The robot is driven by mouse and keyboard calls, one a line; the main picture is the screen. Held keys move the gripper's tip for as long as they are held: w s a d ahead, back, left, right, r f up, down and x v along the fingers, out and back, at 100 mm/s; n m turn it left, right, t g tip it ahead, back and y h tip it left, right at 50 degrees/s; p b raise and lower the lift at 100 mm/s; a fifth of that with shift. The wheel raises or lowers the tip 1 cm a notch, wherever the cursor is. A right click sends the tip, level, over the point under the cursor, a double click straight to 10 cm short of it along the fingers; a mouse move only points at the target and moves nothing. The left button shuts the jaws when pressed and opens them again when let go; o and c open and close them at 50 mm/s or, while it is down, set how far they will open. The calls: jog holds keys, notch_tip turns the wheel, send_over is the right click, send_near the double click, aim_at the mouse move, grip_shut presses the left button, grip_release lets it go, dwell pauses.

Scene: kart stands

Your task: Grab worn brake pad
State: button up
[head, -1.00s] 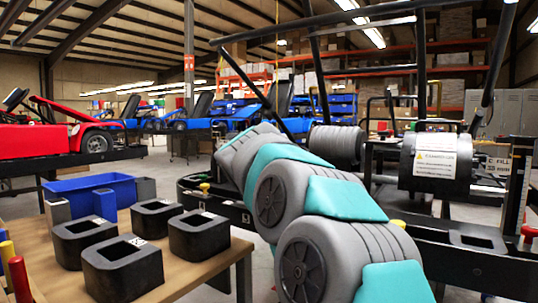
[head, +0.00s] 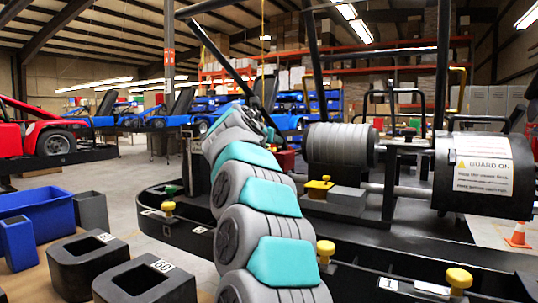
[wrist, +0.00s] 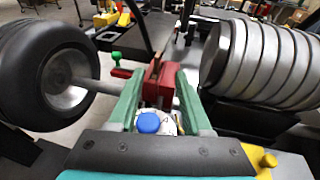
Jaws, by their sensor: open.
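In the wrist view, my gripper (wrist: 162,78) is open. Its two green fingers stand on either side of a red block (wrist: 163,92), which looks like a brake caliper. A thin brown plate (wrist: 152,73) stands upright at the block; it may be the worn brake pad, but I cannot tell for sure. I cannot tell whether the fingers touch anything. A white container with a blue cap (wrist: 149,122) shows between the finger bases. In the head view, my arm hides most of the gripper, and part of the red block (head: 286,160) shows beside it.
A wheel (wrist: 50,75) on an axle is close on the left, and a ribbed grey cylinder (wrist: 265,62) is close on the right. A black guard drum (head: 475,175) stands at right in the head view. Black holders (head: 85,262) and a blue bin (head: 45,208) are at left.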

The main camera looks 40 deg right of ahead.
aim_at(276, 153)
jog(key=shift+p+x, duration=0.85)
jog(key=shift+x, duration=2.4)
jog(key=shift+w+d+f+p, duration=0.35)
jog(key=shift+w+d+p, duration=0.1)
jog(key=shift+d, duration=0.15)
grip_shut()
